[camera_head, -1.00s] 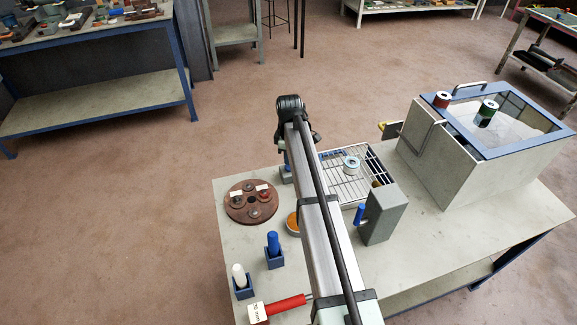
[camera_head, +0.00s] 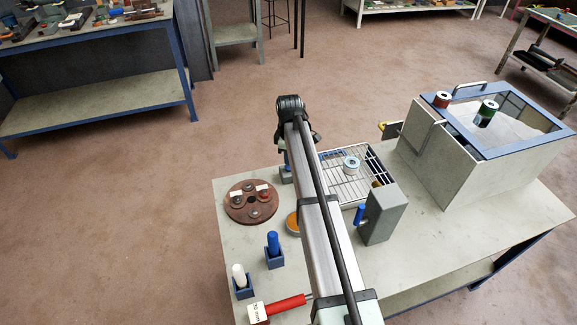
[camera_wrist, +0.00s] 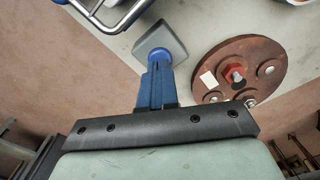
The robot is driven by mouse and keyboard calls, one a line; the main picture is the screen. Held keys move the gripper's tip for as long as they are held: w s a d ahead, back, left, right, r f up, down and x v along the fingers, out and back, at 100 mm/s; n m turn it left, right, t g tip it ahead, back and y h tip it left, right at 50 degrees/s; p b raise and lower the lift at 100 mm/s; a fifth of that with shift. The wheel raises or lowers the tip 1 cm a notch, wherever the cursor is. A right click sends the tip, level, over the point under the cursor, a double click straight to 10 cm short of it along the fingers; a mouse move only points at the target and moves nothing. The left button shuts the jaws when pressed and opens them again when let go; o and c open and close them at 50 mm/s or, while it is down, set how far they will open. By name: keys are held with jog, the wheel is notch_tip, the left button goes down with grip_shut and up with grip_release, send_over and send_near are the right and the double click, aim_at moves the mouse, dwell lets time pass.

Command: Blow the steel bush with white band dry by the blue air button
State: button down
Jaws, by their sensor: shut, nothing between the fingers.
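The steel bush (camera_head: 351,164), a short pale ring, stands on a wire rack on the bench in the head view. I cannot make out its band clearly. The blue air button (camera_wrist: 160,54) sits on a grey square base (camera_wrist: 172,42) in the wrist view; the base also shows in the head view (camera_head: 287,174). My gripper (camera_wrist: 157,68) is shut and empty, its blue fingers pointing down at the button. The fingertips overlap the button in the picture, so I cannot tell whether they touch it. My arm hides part of the rack's left side.
A grey block (camera_head: 384,216) with a blue handle stands by the wire rack (camera_head: 345,188). A brown round plate (camera_head: 238,208) with several fittings lies left. A blue-rimmed box (camera_head: 470,155) stands right, with a red-banded ring and a green one.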

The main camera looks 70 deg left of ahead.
jog(key=shift+f, duration=1.2)
dwell(2.3)
jog(key=shift+r, duration=3.6)
jog(key=shift+w, duration=0.1)
